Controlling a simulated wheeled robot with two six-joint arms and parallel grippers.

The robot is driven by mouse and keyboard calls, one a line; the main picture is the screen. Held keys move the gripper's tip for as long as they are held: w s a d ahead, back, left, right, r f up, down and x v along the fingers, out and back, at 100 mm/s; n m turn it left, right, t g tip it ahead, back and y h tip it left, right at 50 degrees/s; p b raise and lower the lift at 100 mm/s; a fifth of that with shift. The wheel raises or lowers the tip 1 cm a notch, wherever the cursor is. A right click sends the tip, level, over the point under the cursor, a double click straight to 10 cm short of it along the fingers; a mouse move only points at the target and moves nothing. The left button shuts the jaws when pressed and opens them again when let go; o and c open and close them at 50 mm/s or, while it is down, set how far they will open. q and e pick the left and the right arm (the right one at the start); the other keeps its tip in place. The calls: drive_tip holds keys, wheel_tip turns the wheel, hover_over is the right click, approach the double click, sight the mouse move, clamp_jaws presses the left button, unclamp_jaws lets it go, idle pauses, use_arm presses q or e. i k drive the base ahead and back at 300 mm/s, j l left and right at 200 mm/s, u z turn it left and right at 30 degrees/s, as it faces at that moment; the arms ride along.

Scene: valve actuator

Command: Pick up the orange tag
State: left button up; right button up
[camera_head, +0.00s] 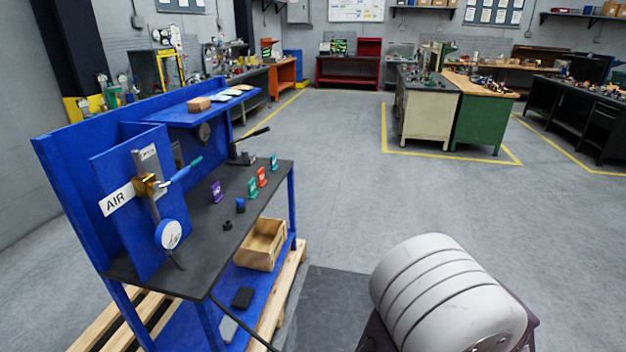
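The orange tag (262,177) stands upright toward the back right part of the dark top of the blue workbench (225,237). A green tag (253,188) stands just in front of it and to its left. A teal tag (274,162) stands behind it, near the bench's right edge. A purple tag (216,192) stands farther left. Neither of my grippers is in view, so their states are hidden.
A valve with a blue lever (181,171), an AIR sign (118,199) and a gauge (169,234) are on the bench's panel. A small blue knob (240,205) lies on the top. A wooden box (261,245) sits below. The floor to the right is mostly open.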

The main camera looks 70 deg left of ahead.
sight(261, 181)
drive_tip(key=u, duration=2.9)
